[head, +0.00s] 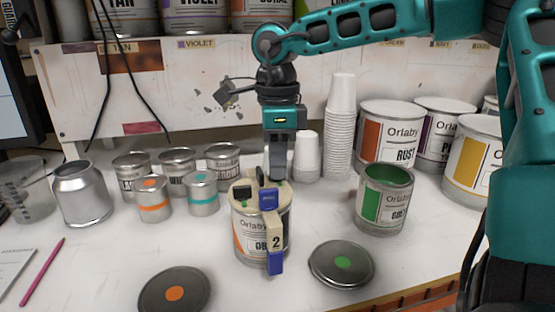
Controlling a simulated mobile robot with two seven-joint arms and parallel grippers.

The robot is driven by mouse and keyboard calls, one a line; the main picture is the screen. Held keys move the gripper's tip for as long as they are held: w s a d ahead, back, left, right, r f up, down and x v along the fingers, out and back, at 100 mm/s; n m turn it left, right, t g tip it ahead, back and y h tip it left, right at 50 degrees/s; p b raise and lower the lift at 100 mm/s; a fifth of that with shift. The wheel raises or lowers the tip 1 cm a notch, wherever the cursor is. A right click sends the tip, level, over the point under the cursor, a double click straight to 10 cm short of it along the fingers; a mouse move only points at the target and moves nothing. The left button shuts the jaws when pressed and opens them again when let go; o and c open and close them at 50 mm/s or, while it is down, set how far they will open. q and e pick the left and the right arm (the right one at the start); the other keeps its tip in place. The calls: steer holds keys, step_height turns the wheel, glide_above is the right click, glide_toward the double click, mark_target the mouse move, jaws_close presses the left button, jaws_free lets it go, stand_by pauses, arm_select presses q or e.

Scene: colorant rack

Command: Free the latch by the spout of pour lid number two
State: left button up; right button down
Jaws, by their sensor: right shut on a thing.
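Pour lid number two (252,187) is beige and sits on a can with an orange label (246,235), in the middle of the head view. Its beige spout piece, marked 2 (276,241), points towards me and hangs over the can's front. A blue part (268,199) sits at the spout's root and another blue part (275,263) at its lower end. A black part (243,192) is on the lid's left. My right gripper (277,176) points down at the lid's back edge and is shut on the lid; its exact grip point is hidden. My left gripper is not in view.
An open green can (383,199) stands to the right. Loose can lids lie in front, one with a green dot (342,264), one with an orange dot (174,293). Small tins (202,192) stand left; paper cups (340,128) and large cans (389,135) stand behind right.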

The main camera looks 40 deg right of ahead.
steer(key=shift+n, duration=0.5)
steer(key=c, duration=1.5)
jaws_free()
steer(key=shift+r, duration=0.1)
step_height(320, 180, up, 13)
steer(key=p, duration=0.1)
steer(key=shift+p, duration=0.3)
steer(key=shift+f, duration=0.2)
